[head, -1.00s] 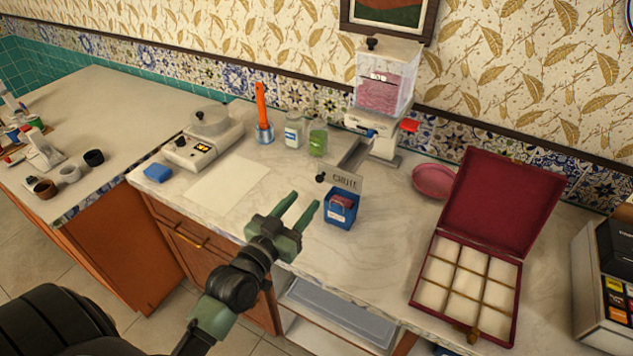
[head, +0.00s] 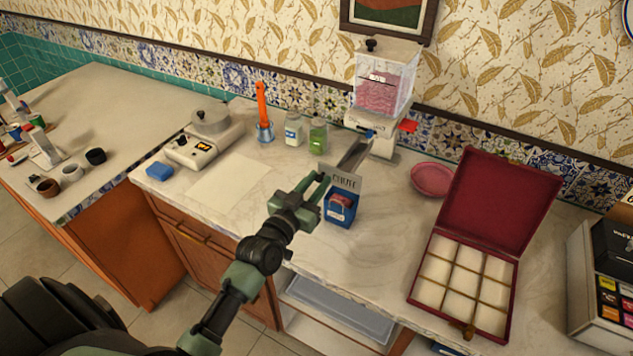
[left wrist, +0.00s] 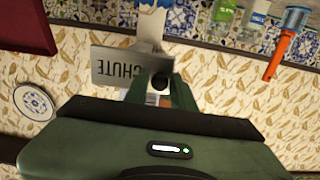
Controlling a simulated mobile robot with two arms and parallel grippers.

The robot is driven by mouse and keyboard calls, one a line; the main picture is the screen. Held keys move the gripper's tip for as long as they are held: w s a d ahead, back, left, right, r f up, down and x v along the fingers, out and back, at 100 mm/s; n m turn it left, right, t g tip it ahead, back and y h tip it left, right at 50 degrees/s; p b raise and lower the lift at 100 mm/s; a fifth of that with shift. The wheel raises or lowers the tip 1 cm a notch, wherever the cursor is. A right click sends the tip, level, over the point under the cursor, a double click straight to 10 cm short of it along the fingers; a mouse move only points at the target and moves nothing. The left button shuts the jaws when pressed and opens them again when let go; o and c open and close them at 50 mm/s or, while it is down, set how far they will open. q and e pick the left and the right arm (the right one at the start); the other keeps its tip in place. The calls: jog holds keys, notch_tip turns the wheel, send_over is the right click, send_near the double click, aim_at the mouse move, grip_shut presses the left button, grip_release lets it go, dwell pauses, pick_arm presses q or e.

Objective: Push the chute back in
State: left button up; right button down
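The chute (head: 357,155) is a grey metal channel that sticks out from the foot of the dispenser (head: 380,95). Its front end carries an upright plate (head: 347,180) lettered CHUTE. In the left wrist view the plate (left wrist: 112,68) appears upside down. My left gripper (head: 317,178) is at the left side of the plate. Its fingers are close on both sides of the chute's dark round knob (left wrist: 160,82) and appear to touch it. In the head view the knob is hidden by the fingers. My right gripper is not in view.
A blue box (head: 340,210) stands just below the plate. Two jars (head: 317,136) and a blue cup with an orange tool (head: 263,112) stand behind, to the left. A pink bowl (head: 432,179) and an open red compartment box (head: 505,210) are to the right.

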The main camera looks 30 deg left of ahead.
pick_arm(q)
grip_shut()
dwell(1.2)
